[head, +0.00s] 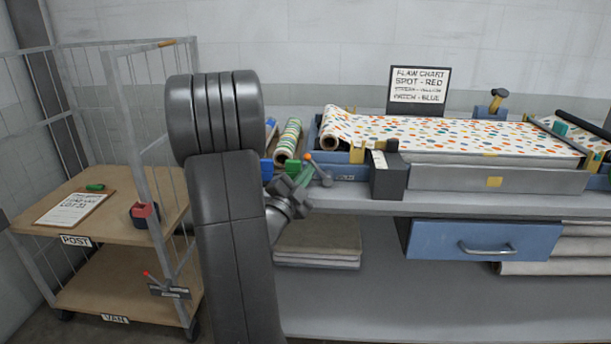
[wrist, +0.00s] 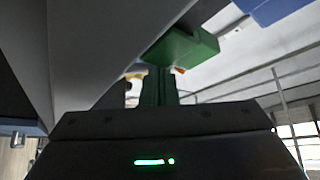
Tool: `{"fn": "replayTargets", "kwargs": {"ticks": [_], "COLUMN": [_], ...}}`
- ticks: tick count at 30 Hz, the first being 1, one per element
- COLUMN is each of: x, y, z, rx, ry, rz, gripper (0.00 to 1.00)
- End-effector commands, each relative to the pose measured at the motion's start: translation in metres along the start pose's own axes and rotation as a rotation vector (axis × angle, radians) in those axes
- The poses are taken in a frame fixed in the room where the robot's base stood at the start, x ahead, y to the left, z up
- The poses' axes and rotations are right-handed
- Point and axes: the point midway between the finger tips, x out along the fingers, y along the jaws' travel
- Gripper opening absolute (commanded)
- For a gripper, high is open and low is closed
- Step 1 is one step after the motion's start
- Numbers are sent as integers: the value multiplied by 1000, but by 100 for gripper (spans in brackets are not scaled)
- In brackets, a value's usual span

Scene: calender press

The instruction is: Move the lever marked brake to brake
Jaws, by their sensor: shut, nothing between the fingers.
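A lever with a red-orange knob (head: 308,157) stands at the left end of the bench, beside the press. A small plate (head: 343,178) to its right has lettering too small to read. My gripper (head: 303,178) has green fingers, shut and empty, just beside this lever; I cannot tell whether they touch. In the wrist view the green fingers (wrist: 158,88) are close together, with a bit of orange (wrist: 180,70) partly hidden beside them. A second red-knobbed lever (head: 148,275) leans up-left from a dark bracket (head: 168,290) on the cart; its marking is unreadable.
The wire-sided cart (head: 105,240) on the left holds a clipboard (head: 72,207) and a tape dispenser (head: 145,213). A dark box (head: 388,178) stands right of my gripper, before the spotted cloth (head: 450,133). A blue drawer (head: 485,240) is under the bench.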

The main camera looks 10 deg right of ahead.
Motion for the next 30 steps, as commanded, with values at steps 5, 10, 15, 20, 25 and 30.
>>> {"fn": "replayTargets", "kwargs": {"ticks": [5,10,15,20,25,30], "x": [1,2,3,5,9,15], "y": [-1,-2,-2,-3,-4,-5], "z": [-2,-3,-5,-7,-14,-23], "rx": [35,54,77,120,207,335], "ry": [1,1,1,2,4,4], "rz": [21,33,49,77,133,219], "gripper": [0,0,0,0,0,0]}}
